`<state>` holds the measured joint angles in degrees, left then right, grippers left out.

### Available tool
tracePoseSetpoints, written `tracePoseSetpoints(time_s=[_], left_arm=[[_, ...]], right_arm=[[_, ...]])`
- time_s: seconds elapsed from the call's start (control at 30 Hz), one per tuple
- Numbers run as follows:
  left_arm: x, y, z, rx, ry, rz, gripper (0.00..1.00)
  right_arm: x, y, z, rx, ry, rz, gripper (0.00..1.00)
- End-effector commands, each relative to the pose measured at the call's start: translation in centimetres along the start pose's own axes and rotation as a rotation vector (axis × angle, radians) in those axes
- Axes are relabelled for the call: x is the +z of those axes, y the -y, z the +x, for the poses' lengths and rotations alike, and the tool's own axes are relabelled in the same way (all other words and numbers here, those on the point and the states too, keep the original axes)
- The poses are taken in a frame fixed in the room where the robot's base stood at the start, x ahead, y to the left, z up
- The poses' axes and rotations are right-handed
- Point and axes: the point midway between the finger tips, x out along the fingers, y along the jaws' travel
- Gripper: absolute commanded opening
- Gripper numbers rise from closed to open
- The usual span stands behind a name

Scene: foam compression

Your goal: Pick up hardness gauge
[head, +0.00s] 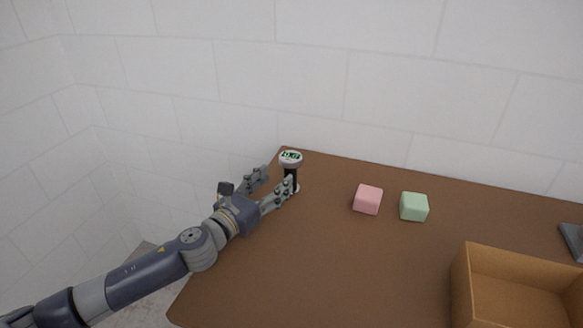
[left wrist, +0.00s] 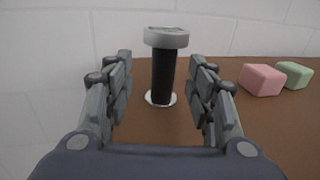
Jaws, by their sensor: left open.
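The hardness gauge (head: 290,159) stands upright near the back left corner of the brown table. It has a round pale head with a lit display, a black shaft and a pale round base. In the left wrist view the gauge (left wrist: 163,75) is between the two fingers and a little beyond them, with a gap on each side. My left gripper (head: 276,181) is open and empty, with its fingers pointing toward the gauge. It also shows in the left wrist view (left wrist: 162,98). My right gripper is not in view.
A pink foam block (head: 367,199) and a green foam block (head: 414,206) lie on the table (head: 330,260) to the right of the gauge. An open cardboard box (head: 461,290) stands at the front right. A grey object (head: 573,241) is at the right edge. A wall is behind.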

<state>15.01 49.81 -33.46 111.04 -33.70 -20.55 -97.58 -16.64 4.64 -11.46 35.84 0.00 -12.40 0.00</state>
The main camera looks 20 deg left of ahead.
Motion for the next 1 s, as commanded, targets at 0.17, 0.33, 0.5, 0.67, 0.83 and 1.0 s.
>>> tracePoseSetpoints(time_s=[0.17,0.33,0.5,0.67,0.83,1.0], left_arm=[[0.0,0.1,1.6,0.0,0.0,-0.003,0.51],[0.1,0.3,3.2,-0.001,0.001,-0.006,0.51],[-0.2,0.5,5.6,0.001,0.001,-0.004,0.51],[-0.3,0.5,6.8,0.0,-0.001,-0.004,0.51],[-0.4,0.5,6.8,0.0,-0.001,-0.003,0.51],[-0.4,0.5,6.8,0.0,-0.001,-0.003,0.26]], right_arm=[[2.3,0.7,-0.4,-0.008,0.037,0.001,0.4],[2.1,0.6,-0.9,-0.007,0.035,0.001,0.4],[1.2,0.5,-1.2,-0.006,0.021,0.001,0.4],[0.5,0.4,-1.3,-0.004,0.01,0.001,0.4],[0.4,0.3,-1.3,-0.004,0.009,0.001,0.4],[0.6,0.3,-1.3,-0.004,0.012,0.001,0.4]])
